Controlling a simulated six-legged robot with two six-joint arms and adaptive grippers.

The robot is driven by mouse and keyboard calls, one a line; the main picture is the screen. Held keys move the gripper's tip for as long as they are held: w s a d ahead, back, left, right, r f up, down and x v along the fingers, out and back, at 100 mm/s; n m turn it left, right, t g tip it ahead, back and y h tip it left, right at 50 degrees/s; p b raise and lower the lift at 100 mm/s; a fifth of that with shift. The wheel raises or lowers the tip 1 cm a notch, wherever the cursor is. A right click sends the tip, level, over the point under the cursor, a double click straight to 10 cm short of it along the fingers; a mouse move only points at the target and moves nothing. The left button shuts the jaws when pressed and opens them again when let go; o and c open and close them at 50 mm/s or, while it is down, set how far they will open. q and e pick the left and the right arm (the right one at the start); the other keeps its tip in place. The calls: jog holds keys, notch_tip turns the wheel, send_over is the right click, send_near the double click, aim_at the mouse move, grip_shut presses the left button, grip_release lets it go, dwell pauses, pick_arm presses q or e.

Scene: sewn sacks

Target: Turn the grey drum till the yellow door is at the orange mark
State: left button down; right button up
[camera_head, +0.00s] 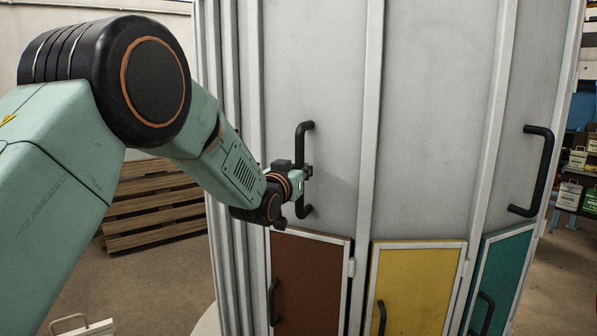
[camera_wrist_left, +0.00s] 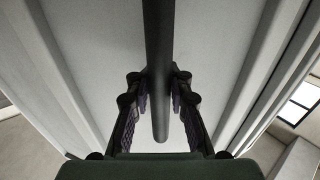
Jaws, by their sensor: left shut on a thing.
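The grey drum (camera_head: 318,60) fills the middle of the head view, with upright ribs and black bar handles. The yellow door (camera_head: 416,288) is low on the drum, between a brown door (camera_head: 310,270) and a teal door (camera_head: 503,275). My left gripper (camera_head: 304,173) is shut on the black upright handle (camera_head: 301,135) above the brown door. In the left wrist view the handle (camera_wrist_left: 160,50) runs between the fingers (camera_wrist_left: 160,95). No orange mark on or beside the drum shows in these views. My right gripper is not in view.
Another black handle (camera_head: 541,165) is on the drum at the right. Wooden pallets (camera_head: 150,205) are stacked behind at the left. A pale object with a handle (camera_head: 85,327) is at the lower left.

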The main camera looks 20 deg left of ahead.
pick_arm(q)
jog(key=c, duration=1.7)
grip_release()
jog(key=shift+s+d+f, duration=0.1)
jog(key=shift+d+f, duration=0.15)
jog(key=shift+f, duration=0.25)
jog(key=o, duration=0.3)
jog(key=shift+s+d+r, duration=0.2)
jog(key=shift+s+r, duration=0.1)
jog(key=shift+s, duration=0.05)
jog(key=shift+o, duration=0.7)
jog(key=shift+s+d+r, duration=0.1)
jog(key=shift+d+r, duration=0.05)
jog(key=shift+o, duration=0.3)
jog(key=shift+w+a, duration=0.25)
jog(key=shift+w, duration=0.1)
jog(key=s, duration=1.2)
jog(key=shift+a, duration=0.35)
jog(key=shift+w, duration=0.1)
